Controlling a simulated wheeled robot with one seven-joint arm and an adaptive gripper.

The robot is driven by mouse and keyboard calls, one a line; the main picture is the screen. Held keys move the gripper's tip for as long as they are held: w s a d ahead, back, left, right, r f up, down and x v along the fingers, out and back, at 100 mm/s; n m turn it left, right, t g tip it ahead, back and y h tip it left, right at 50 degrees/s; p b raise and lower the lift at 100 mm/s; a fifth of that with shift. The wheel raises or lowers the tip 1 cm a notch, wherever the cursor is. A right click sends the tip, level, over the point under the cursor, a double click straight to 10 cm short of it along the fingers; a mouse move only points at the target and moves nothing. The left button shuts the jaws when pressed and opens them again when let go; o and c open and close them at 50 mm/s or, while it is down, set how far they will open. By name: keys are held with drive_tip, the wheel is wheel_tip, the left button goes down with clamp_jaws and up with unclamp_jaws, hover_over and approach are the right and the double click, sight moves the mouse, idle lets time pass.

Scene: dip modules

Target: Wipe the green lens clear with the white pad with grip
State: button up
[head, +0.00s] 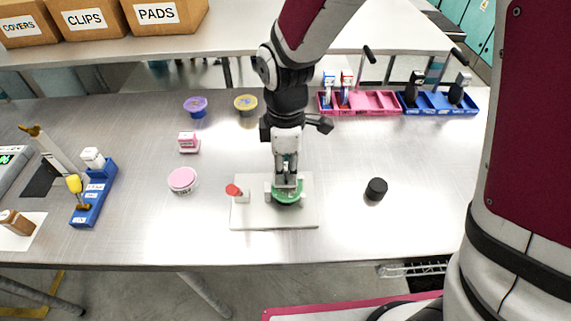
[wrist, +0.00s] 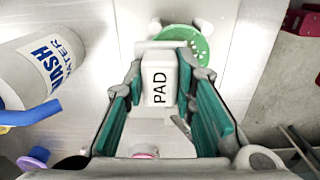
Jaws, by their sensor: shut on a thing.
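My gripper (head: 287,181) points down over the white plate (head: 300,218) in the head view. It is shut on a white block marked PAD (wrist: 159,85), which sits between the teal fingers in the wrist view. The green lens (head: 288,198) is a round green disc on the plate, right under my gripper and partly hidden by it. It also shows beyond the pad in the wrist view (wrist: 203,44), with white dots on it. I cannot tell whether the pad touches the lens.
A red-tipped piece (head: 233,190) sits at the plate's left. A black cylinder (head: 376,189) stands to the right, a pink round tub (head: 183,180) to the left. A WASH WATER bottle (wrist: 40,65) shows close in the wrist view. Pink (head: 375,103) and blue trays stand behind.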

sight(289, 195)
drive_tip(key=shift+f, duration=0.2)
drive_tip(key=shift+s, duration=0.1)
drive_tip(key=shift+s+r+p, duration=0.1)
drive_tip(key=shift+s+p, duration=0.25)
drive_tip(key=shift+s, duration=0.6)
drive_tip(key=shift+s, duration=0.1)
drive_tip(key=shift+s+p, duration=0.4)
drive_tip(key=shift+s, duration=0.5)
drive_tip(key=shift+d, duration=0.2)
